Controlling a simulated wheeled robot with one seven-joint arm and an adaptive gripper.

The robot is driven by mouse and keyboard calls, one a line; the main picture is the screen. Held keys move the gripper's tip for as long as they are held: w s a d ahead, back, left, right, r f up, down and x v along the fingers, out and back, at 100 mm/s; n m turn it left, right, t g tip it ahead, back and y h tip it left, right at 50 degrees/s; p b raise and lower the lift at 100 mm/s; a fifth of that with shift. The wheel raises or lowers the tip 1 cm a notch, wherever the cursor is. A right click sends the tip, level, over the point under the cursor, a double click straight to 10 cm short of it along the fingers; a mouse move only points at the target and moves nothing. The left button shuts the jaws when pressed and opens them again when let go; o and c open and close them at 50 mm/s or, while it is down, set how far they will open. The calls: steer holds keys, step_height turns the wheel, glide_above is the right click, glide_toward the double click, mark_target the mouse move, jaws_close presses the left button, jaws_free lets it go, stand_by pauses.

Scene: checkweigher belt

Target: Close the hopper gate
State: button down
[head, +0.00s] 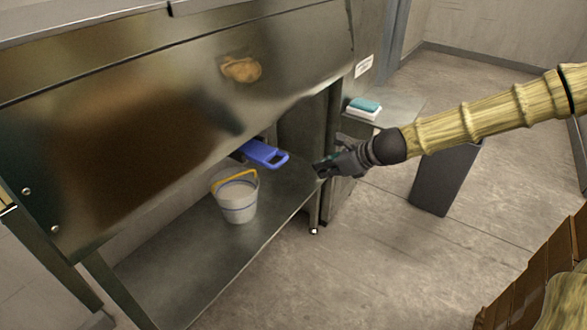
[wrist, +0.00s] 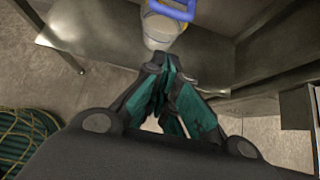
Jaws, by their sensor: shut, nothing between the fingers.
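The hopper gate seems to be the blue slide plate with a loop handle (head: 264,153), sticking out from under the steel hopper body (head: 180,120). The blue handle also shows at the top of the wrist view (wrist: 172,10), partly cut off by the frame edge. My gripper (head: 322,171) is to the right of the handle in the head view, apart from it. In the wrist view my gripper (wrist: 162,62) is shut and empty, its fingertips pointing toward the bucket and handle.
A bucket with a yellow handle (head: 238,200) stands on the steel lower shelf (head: 185,275) below the blue handle. A blue sponge-like block (head: 365,105) lies on a side ledge at the right. A dark bin (head: 445,180) stands behind my arm.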

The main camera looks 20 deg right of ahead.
steer(key=w+a+f, duration=0.4)
steer(key=w+a, duration=0.2)
steer(key=w, duration=0.1)
steer(key=shift+w+a+f+p, duration=0.15)
steer(key=shift+w+f+p, duration=0.15)
steer(key=shift+w+p, duration=0.15)
stand_by(0.5)
stand_by(0.4)
